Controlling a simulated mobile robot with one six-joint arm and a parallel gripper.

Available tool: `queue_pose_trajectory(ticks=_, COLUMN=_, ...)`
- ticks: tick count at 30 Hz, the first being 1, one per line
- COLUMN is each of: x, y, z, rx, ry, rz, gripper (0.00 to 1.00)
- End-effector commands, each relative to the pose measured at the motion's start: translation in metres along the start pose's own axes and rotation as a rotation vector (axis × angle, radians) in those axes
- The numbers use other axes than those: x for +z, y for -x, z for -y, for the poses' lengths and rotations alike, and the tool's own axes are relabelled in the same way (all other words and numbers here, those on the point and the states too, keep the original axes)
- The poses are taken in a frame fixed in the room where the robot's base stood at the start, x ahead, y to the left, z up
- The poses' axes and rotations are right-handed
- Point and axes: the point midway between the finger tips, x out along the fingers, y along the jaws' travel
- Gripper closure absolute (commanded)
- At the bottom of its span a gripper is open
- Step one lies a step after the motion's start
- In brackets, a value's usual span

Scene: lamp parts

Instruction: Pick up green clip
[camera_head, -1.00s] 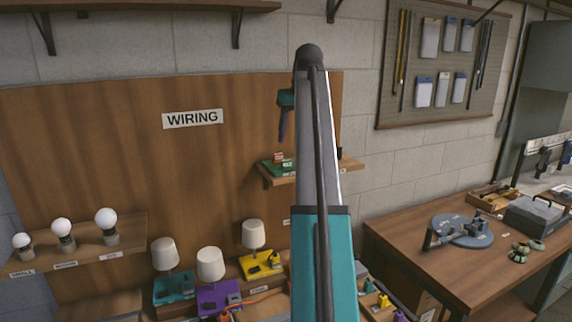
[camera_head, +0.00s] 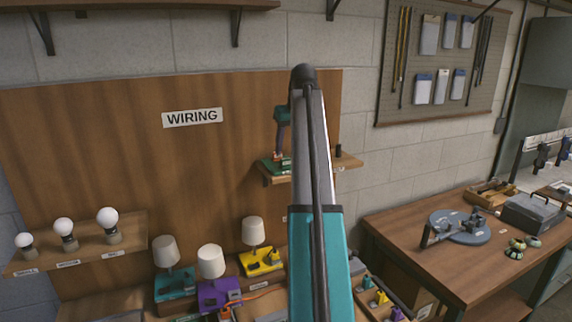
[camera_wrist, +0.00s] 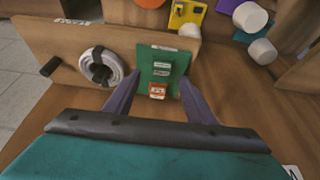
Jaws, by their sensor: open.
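The wrist view shows a green tray (camera_wrist: 174,57) on the small wall shelf. Small green pieces with pale labels, apparently the green clip (camera_wrist: 160,66) among them, lie on it. A red-orange clip (camera_wrist: 157,92) lies nearer the wrist camera. My gripper (camera_wrist: 160,77) is open and empty, with one finger on each side of the tray's near part. Whether the fingers touch anything is unclear. In the head view my gripper (camera_head: 279,154) hangs just above the green tray (camera_head: 267,165); my arm hides part of the shelf.
A pale cable coil (camera_wrist: 98,66) lies left of the tray on the shelf. Below are lamps on teal, purple and yellow bases (camera_head: 262,263). A shelf with bulbs (camera_head: 108,217) is at left, a workbench (camera_head: 455,268) at right.

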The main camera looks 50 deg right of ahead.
Motion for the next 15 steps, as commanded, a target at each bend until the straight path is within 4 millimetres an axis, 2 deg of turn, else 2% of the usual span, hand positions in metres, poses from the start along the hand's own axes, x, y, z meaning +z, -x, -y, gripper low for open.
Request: queue_pose_trajectory(ticks=15, x=0.000, y=-0.040, z=0.003, rx=-0.001, ry=0.001, rz=0.002, gripper=0.50)
